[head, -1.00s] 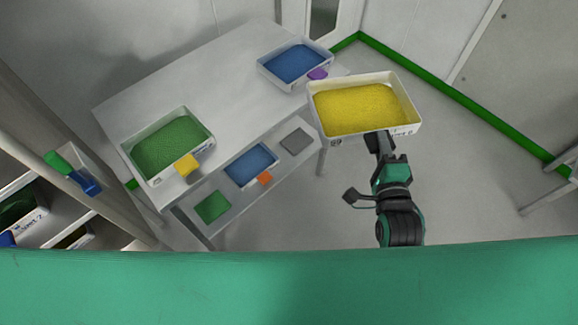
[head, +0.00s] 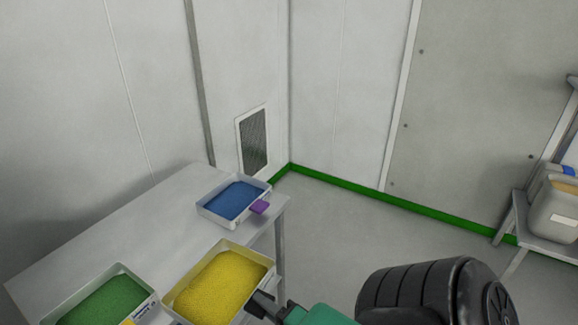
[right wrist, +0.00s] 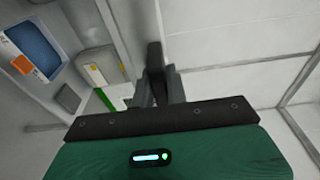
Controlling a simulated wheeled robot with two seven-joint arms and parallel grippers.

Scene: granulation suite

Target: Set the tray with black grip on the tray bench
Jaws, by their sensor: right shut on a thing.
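The yellow-filled tray (head: 250,255) is white-walled and looks level in the head view. My right gripper (head: 262,303) is shut on its black grip at the tray's right side; the fingers largely hide the grip. The tray overlaps the front edge of the tray bench (head: 150,235) in the picture, between two other trays. I cannot tell whether it touches the bench top. In the right wrist view my dark fingers (right wrist: 156,75) are closed together at the centre. My left gripper is not in view.
A blue-filled tray (head: 213,216) with a purple grip (head: 259,207) stands at the bench's far end. A green-filled tray (head: 138,282) stands at the near end. The bench's back strip is bare. A stand with a beige container (head: 556,215) is at far right.

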